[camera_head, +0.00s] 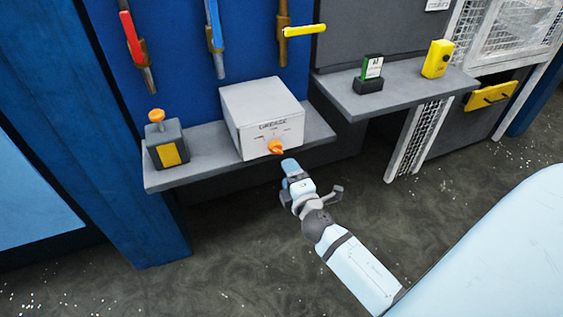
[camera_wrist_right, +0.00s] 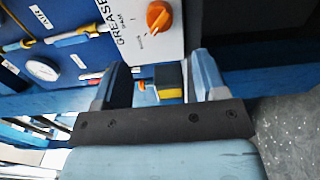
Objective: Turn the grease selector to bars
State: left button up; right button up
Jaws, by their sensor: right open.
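The grease selector is a white box (camera_head: 262,112) marked GREASE on a grey shelf. Its orange knob (camera_head: 277,147) is low on the front face, with small labels above it that are too small to read with certainty. My right gripper (camera_head: 289,167) is just in front of and below the knob, apart from it. In the right wrist view the gripper (camera_wrist_right: 157,76) is open and empty, and the orange knob (camera_wrist_right: 158,15) lies beyond the fingertips, near the top edge. Which label the knob points to is unclear. My left gripper is out of view.
A dark box with an orange button and yellow panel (camera_head: 168,146) stands left on the shelf (camera_head: 205,168). Coloured-handled levers (camera_head: 131,38) hang on the blue wall above. A second shelf (camera_head: 410,90) at right holds a green-and-white card stand (camera_head: 372,70) and a yellow device (camera_head: 437,59).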

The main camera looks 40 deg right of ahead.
pick_arm(q)
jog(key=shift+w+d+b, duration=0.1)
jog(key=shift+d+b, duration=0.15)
jog(key=shift+b, duration=0.05)
pick_arm(e)
jog(key=v, duration=0.4)
jog(key=shift+s, duration=0.1)
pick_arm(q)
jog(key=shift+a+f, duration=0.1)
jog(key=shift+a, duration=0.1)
pick_arm(e)
jog(key=s+a+f+m+g+y, duration=0.6)
jog(key=s+a+f+m+y, duration=0.1)
jog(key=s+a+f+m, duration=0.6)
pick_arm(q)
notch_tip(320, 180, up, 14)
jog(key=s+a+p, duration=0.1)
jog(key=p, duration=1.7)
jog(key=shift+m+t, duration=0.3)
pick_arm(e)
notch_tip(320, 180, up, 15)
jog(key=shift+s+a+f+n+y, duration=0.2)
jog(key=shift+s+n+y, duration=0.1)
jog(key=shift+s, duration=0.15)
